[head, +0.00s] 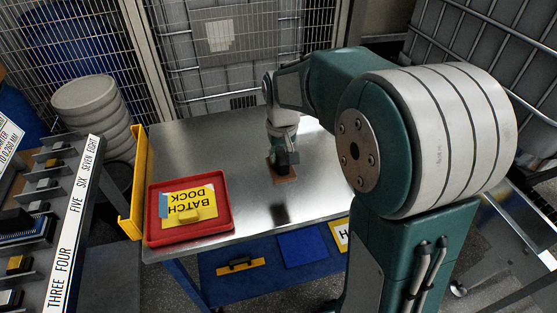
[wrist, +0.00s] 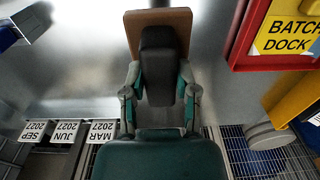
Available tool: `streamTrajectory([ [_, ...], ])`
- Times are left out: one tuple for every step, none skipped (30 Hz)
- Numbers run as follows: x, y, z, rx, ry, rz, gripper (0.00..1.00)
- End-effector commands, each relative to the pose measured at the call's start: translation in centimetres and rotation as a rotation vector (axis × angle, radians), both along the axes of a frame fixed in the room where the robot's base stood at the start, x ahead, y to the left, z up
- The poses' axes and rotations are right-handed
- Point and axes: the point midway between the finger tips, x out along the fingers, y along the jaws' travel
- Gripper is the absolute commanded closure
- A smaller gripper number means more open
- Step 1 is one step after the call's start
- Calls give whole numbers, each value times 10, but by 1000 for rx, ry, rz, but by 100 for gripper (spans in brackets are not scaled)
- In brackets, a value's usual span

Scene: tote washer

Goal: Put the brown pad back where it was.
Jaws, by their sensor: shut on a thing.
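My gripper (head: 283,157) is shut on the brown pad (head: 285,179) over the middle of the metal table (head: 240,150). A dark reflection shows on the tabletop in front of the pad. I cannot tell for sure whether the pad touches the table or hangs just above it.
A slotted rack (head: 72,215) stands left. A blue lower shelf (head: 220,287) holds a yellow-and-dark item. Date tags (wrist: 66,131) show in the wrist view. The tabletop around the pad is clear.

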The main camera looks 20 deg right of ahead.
Motion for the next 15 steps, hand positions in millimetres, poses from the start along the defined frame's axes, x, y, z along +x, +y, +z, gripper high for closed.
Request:
streamTrajectory([
  [-1, 0, 2, 0, -1, 0, 100],
  [-2, 0, 3, 0, 0, 0, 100],
  [-2, 0, 3, 0, 0, 0, 100],
  [-2, 0, 3, 0, 0, 0, 100],
  [-2, 0, 3, 0, 0, 0, 100],
  [-2, 0, 3, 0, 0, 0, 100],
  [-2, 0, 3, 0, 0, 0, 100],
  [-2, 0, 3, 0, 0, 0, 100],
  [-1, 0, 3, 0, 0, 0, 100],
  [-1, 0, 3, 0, 0, 0, 100],
  [-1, 0, 3, 0, 0, 0, 100],
  [-1, 0, 2, 0, 1, 0, 100],
  [-1, 0, 2, 0, 1, 0, 100],
  [-1, 0, 1, 0, 1, 0, 100],
  [-1, 0, -1, 0, 2, 0, 100],
])
